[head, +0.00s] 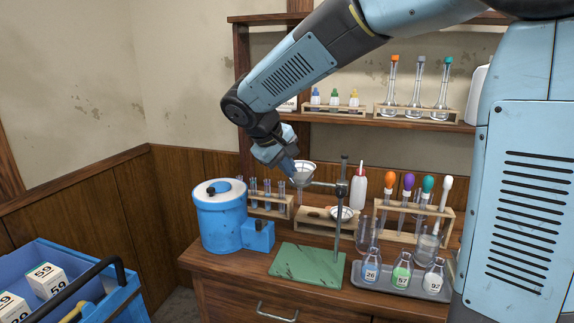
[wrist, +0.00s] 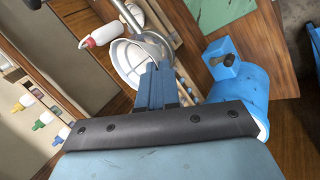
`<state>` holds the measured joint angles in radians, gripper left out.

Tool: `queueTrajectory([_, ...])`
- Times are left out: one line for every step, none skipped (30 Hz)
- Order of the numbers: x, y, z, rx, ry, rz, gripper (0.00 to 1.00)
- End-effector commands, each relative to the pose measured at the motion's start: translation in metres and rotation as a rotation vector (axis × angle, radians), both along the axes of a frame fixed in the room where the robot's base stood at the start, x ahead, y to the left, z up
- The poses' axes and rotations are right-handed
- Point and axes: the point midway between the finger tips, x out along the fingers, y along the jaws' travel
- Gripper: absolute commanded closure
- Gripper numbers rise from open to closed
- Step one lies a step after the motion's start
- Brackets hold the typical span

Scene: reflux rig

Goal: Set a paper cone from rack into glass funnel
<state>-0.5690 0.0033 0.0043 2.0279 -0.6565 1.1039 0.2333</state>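My gripper (head: 291,177) reaches down from the upper left to the rim of the glass funnel (head: 301,184), which hangs at the stand's ring. In the wrist view my gripper's blue fingers (wrist: 157,66) are close together, with the rim of a white paper cone (wrist: 126,62) at their tips. The cone appears to sit in or just over the funnel; how deep, I cannot tell. Another white cone (head: 342,213) sits in the low wooden rack (head: 328,226), beside an empty-looking hole.
The retort stand (head: 338,240) rises from a green base plate (head: 306,267). A blue vessel (head: 221,222) stands left, test tubes (head: 267,189) behind it. A white squeeze bottle (head: 358,190) and a dropper rack (head: 409,238) stand right. A tray (head: 402,284) of labelled flasks is in front.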

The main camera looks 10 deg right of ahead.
Motion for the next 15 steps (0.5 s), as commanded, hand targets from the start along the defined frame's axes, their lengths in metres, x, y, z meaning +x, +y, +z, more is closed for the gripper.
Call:
queueTrajectory([0.0, 0.0, -0.0001, 0.0, 0.0, 0.0, 1.0])
queueTrajectory([0.0, 0.0002, -0.0002, 0.0, 0.0, 0.0, 1.0])
queueTrajectory([0.0, 0.0002, -0.0001, 0.0, 0.0, 0.0, 1.0])
queueTrajectory([-0.0001, 0.0002, 0.0, 0.0, 0.0, 0.0, 1.0])
queueTrajectory([-0.0001, 0.0002, 0.0, 0.0, 0.0, 0.0, 1.0])
queueTrajectory([0.0, 0.0003, 0.0001, 0.0, 0.0, 0.0, 0.97])
queueTrajectory([-0.0001, 0.0004, 0.0, 0.0, 0.0, 0.0, 0.94])
queueTrajectory([-0.0001, 0.0004, 0.0, 0.0, 0.0, 0.0, 0.91])
queueTrajectory([-0.0001, 0.0004, 0.0001, 0.0, -0.001, 0.001, 0.87])
queueTrajectory([-0.0001, 0.0012, 0.0001, 0.0, 0.0, 0.001, 0.84])
queueTrajectory([-0.0002, 0.0016, 0.0, 0.0, 0.0, 0.001, 0.81])
queueTrajectory([-0.0002, 0.0017, 0.0001, 0.0, 0.0, 0.001, 0.78])
queueTrajectory([-0.0003, 0.0017, 0.0001, 0.0, 0.0, 0.001, 0.75])
queueTrajectory([-0.0003, 0.0017, 0.0001, 0.0, 0.0, 0.001, 0.72])
queueTrajectory([-0.0003, 0.0017, 0.0001, 0.0, 0.0, 0.001, 0.68])
